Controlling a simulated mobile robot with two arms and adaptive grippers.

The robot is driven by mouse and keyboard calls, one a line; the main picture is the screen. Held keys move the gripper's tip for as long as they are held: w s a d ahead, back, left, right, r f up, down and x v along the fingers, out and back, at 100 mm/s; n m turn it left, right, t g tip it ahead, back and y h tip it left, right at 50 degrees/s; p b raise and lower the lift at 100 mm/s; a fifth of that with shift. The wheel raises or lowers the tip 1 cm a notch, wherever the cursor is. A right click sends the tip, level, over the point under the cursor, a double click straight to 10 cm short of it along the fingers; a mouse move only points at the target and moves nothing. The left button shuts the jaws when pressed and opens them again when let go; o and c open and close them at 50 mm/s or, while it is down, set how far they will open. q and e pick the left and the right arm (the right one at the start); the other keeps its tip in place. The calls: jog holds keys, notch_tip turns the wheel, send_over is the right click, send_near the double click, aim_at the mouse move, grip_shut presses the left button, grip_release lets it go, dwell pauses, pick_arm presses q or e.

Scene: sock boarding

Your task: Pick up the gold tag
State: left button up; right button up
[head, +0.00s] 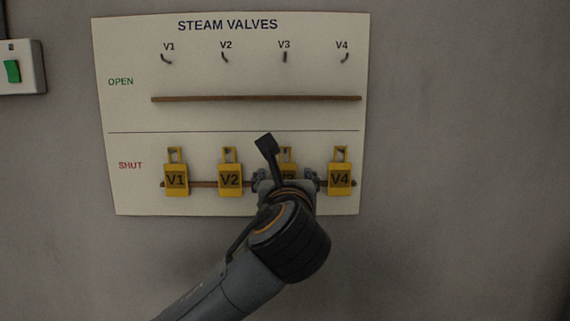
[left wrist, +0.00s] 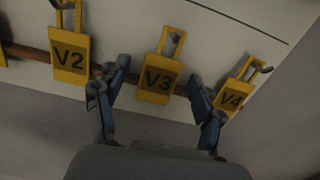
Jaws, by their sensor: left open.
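Several gold tags hang along the lower SHUT rail of the steam valves board: V1 (head: 176,180), V2 (head: 231,180), V3 (head: 288,157) and V4 (head: 340,180). My left gripper (head: 287,177) is in front of V3 and hides most of that tag in the head view. In the left wrist view the left gripper (left wrist: 157,88) is open, with its fingers to either side of the V3 tag (left wrist: 159,80). The V2 tag (left wrist: 70,53) is just left of one finger, and the V4 tag (left wrist: 234,95) is close by the other finger. My right gripper is not in view.
The white board (head: 232,118) is on a grey wall. Its upper OPEN rail (head: 255,98) is bare, with small hooks above it under the labels. A switch box (head: 30,68) with a green button is at the far left. The wall to the right is clear.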

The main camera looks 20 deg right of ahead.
pick_arm(q)
jog(key=shift+w+d+f, duration=0.1)
jog(key=shift+w+d, duration=0.05)
jog(key=shift+w, duration=0.15)
jog(key=shift+s, duration=0.1)
jog(key=c, duration=0.8)
jog(key=shift+c, duration=0.3)
jog(key=shift+s+r+b, duration=0.45)
jog(key=shift+b, duration=0.15)
jog(key=s+a+r+b, duration=0.4)
jog(key=s+r, duration=0.3)
jog(key=s, duration=0.5)
jog(key=shift+s+b, duration=0.25)
jog(key=shift+b, duration=0.6)
